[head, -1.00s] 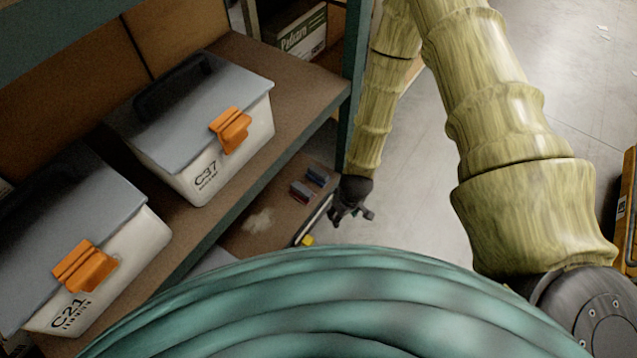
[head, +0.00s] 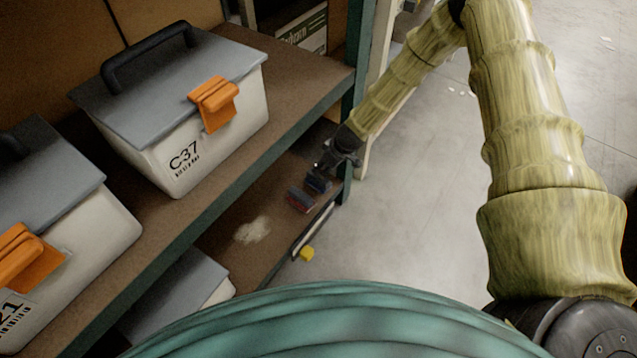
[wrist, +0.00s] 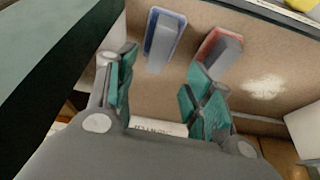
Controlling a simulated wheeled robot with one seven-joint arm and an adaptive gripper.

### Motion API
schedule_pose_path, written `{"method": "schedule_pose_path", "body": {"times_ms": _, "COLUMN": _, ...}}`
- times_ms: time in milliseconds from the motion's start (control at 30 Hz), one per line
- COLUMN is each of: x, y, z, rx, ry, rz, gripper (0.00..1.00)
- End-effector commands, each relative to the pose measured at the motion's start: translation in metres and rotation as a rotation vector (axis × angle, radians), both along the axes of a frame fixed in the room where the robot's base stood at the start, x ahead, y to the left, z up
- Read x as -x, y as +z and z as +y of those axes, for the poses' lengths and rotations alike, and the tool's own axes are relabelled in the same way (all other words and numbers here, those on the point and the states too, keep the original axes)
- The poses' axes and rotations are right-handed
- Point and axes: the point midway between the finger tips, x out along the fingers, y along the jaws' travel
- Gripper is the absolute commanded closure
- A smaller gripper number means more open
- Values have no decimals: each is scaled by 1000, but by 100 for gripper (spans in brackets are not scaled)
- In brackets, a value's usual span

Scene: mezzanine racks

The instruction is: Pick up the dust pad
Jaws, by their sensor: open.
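Two small brush-like blocks lie side by side on the lower shelf. One is blue with a grey top (head: 318,183), also in the wrist view (wrist: 163,40). The other is red with a grey top (head: 300,201), also in the wrist view (wrist: 219,50). I cannot tell which is the dust pad. My gripper (head: 338,158) is at the shelf's far end, just beyond the blue block. In the wrist view my gripper (wrist: 163,75) is open and empty, the blue block ahead between its fingers and the red block ahead of the right finger.
A pale dusty patch (head: 252,230) lies on the lower shelf (head: 228,252). A green rack post (head: 358,90) stands close to my gripper. The upper shelf (head: 305,85) carries lidded bins, C37 (head: 180,150) among them.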

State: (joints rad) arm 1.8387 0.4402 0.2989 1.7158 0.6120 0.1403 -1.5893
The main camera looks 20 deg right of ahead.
Motion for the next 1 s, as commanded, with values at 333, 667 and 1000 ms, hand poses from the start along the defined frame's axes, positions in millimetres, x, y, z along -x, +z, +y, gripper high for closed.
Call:
{"method": "schedule_pose_path", "body": {"times_ms": 333, "x": -13, "y": -39, "z": 9, "rx": 0, "ry": -1, "rz": 1, "gripper": 48}}
{"method": "schedule_pose_path", "body": {"times_ms": 667, "x": -27, "y": -75, "z": 15, "rx": 0, "ry": -1, "rz": 1, "gripper": 48}}
{"method": "schedule_pose_path", "body": {"times_ms": 1000, "x": -32, "y": -85, "z": 18, "rx": 0, "ry": -1, "rz": 0, "gripper": 48}}
